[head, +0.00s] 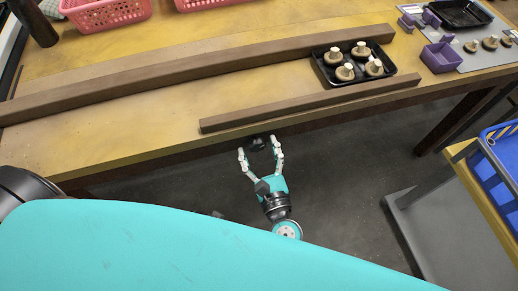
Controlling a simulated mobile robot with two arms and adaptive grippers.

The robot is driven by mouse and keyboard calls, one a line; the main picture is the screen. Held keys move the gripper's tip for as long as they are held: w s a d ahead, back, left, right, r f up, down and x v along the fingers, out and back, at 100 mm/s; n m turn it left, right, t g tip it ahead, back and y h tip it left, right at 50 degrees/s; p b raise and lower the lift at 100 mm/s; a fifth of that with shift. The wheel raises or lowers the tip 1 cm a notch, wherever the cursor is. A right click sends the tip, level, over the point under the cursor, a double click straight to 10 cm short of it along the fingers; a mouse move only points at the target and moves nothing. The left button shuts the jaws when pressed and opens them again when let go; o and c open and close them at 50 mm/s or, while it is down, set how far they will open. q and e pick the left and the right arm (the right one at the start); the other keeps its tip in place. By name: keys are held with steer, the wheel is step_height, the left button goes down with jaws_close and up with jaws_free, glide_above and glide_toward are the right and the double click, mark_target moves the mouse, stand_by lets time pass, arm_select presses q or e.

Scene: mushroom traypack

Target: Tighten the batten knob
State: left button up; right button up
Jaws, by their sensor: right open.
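A dark round knob (257,143) sits at the front edge of the table, just below the short front wooden batten (300,105). My right gripper (259,149) is open, with one pale finger on each side of the knob. I cannot tell whether the fingers touch it. A longer wooden batten (200,70) runs across the table behind. My left gripper is not in view.
A black tray (327,79) with several mushrooms stands between the two battens. Pink baskets (105,12) are at the back, and a purple box (440,57) is at right. A blue crate (500,165) is at far right. Open floor lies in front of the table.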

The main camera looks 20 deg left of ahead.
steer(key=shift+c, duration=0.3)
steer(key=c, duration=1.1)
